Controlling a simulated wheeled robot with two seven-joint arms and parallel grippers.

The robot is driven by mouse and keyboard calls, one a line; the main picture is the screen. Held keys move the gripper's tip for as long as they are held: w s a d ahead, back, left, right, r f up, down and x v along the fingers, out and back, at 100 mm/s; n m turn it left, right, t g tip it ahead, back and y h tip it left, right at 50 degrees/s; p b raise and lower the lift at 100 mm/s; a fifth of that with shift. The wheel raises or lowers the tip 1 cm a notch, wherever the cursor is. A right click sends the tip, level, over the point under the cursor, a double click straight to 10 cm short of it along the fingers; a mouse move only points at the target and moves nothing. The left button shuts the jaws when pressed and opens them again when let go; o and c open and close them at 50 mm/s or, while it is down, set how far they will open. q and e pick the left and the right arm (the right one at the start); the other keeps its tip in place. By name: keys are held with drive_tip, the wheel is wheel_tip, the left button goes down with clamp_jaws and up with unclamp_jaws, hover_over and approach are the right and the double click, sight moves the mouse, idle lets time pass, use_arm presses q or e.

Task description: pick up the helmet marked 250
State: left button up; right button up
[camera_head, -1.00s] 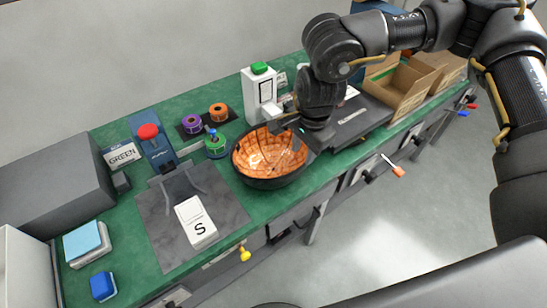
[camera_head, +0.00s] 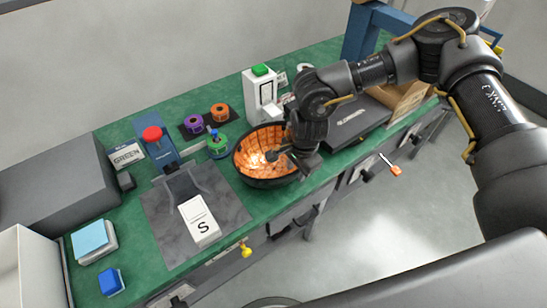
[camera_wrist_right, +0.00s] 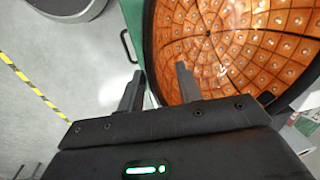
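A bowl-shaped helmet (camera_head: 256,146) lies open side up on the green bench, dark outside, with an orange lining dotted with small lights. I see no 250 mark on it. My right gripper (camera_head: 287,162) is over the helmet's right, front rim. In the right wrist view my gripper (camera_wrist_right: 159,88) has its two fingers apart with nothing clamped. The rim of the helmet (camera_wrist_right: 225,45) appears between the fingertips there; whether they touch it I cannot tell. My left gripper is not in view.
A grey mat (camera_head: 168,225) with a white box marked S (camera_head: 199,221) lies left of the helmet. A dark flat device (camera_head: 343,122) and cardboard box (camera_head: 404,99) are right. Floor lies in front.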

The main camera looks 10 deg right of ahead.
clamp_jaws()
idle(0.4)
